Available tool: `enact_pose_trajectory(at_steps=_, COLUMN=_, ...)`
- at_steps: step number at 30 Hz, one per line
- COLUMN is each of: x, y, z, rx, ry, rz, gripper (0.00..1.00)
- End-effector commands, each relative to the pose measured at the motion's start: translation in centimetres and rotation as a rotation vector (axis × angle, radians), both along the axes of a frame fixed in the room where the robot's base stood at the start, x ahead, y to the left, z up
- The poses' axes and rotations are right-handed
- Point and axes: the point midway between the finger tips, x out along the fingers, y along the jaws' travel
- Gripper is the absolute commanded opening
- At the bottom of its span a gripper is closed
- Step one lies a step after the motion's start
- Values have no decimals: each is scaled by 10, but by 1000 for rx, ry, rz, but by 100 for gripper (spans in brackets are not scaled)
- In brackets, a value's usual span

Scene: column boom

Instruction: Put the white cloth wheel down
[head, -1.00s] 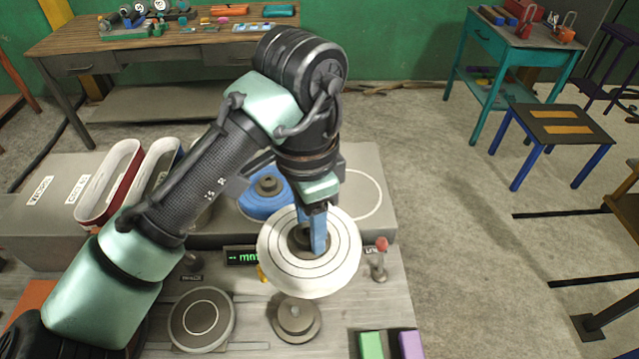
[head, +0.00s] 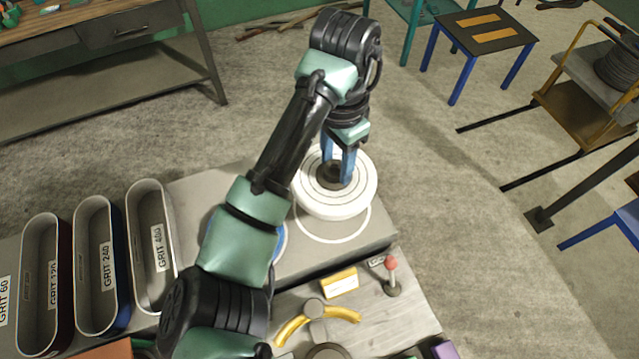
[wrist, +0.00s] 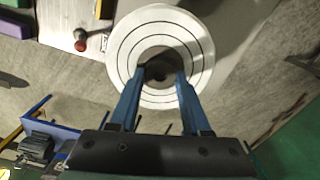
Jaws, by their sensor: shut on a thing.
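The white cloth wheel (head: 312,200) is a thick white disc with dark stitched rings and a dark hub. My gripper (head: 341,170) is shut on its hub from above, with blue fingers. In the head view the wheel is over or on the grey raised bench, beside and partly over a white painted circle (head: 335,240). I cannot tell whether it touches the surface. In the wrist view the wheel (wrist: 118,45) lies between and beyond my fingertips (wrist: 160,75). A blue wheel (head: 281,243) is mostly hidden behind my arm.
Several labelled grit trays (head: 152,285) stand at the left. A red-knobbed lever (head: 391,272), a yellow block (head: 340,283) and a yellow curved handle (head: 345,314) are on the lower bench in front. The grey bench's right edge is close to the wheel.

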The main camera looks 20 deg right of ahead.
Motion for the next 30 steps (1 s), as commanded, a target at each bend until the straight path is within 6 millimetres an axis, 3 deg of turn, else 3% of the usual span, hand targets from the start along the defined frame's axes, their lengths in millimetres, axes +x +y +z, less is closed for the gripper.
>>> enact_pose_trajectory(at_steps=6, x=-1, y=1, z=-38, rx=1, ry=2, rz=1, gripper=0)
enact_pose_trajectory(at_steps=18, x=0, y=1, z=-84, rx=1, ry=0, rz=1, gripper=0)
enact_pose_trajectory(at_steps=30, x=0, y=1, z=-91, rx=-1, ry=0, rz=0, gripper=0)
